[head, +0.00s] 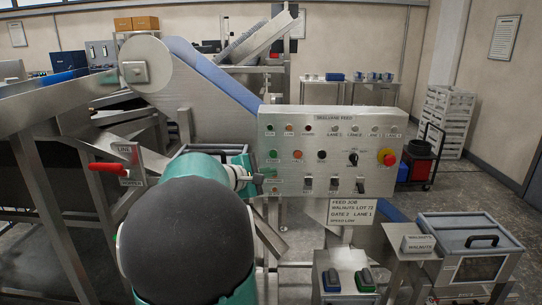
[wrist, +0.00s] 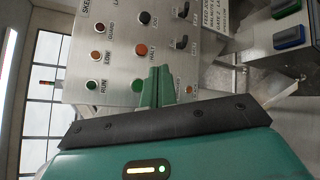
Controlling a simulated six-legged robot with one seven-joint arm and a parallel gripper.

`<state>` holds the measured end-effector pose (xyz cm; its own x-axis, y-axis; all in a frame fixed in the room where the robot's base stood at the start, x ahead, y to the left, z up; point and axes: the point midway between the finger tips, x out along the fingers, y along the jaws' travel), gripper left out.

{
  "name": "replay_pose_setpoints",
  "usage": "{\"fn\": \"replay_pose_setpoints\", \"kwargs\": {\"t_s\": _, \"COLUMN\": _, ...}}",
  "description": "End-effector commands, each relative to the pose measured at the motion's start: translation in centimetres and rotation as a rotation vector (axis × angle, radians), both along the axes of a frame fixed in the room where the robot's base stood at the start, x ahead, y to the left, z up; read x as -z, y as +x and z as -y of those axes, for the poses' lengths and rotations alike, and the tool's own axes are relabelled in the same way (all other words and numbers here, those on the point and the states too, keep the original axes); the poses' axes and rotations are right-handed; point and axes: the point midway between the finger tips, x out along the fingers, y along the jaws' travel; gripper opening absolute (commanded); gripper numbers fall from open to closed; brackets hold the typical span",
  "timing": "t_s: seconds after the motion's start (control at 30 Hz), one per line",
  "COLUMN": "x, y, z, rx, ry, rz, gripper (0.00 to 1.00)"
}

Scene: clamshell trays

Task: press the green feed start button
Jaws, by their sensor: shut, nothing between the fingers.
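The grey control panel (head: 333,140) stands upright ahead of me. A green button (head: 272,154) sits at its left side, left of a red button (head: 297,154). The same green button shows in the wrist view (wrist: 137,86), just left of my fingers, partly covered by them; its label cannot be read. My gripper (wrist: 160,72) has its green fingers shut and empty, close to the panel. In the head view my gripper (head: 268,173) is just below the green button, mostly hidden behind my arm. I cannot tell whether the fingertips touch the panel.
A green RUN lamp (wrist: 92,86) is above the button on the panel. A red mushroom button (head: 387,157) is at the panel's right. A red-handled lever (head: 107,168) stands at left.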

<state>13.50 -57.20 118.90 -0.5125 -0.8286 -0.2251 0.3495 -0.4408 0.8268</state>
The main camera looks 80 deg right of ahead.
Motion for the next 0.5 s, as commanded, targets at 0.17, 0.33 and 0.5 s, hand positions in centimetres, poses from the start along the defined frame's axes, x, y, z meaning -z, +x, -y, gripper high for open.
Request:
{"fn": "replay_pose_setpoints", "kwargs": {"t_s": 0.17, "x": 0.0, "y": 0.2, "z": 0.4, "rx": -0.001, "ry": 0.000, "rz": 0.000, "gripper": 0.00}}
{"fn": "replay_pose_setpoints", "kwargs": {"t_s": 0.33, "x": 0.1, "y": 0.7, "z": 1.9, "rx": 0.000, "ry": 0.001, "rz": 0.001, "gripper": 0.00}}
{"fn": "replay_pose_setpoints", "kwargs": {"t_s": 0.5, "x": 0.1, "y": 1.3, "z": 4.1, "rx": 0.001, "ry": 0.002, "rz": 0.001, "gripper": 0.00}}
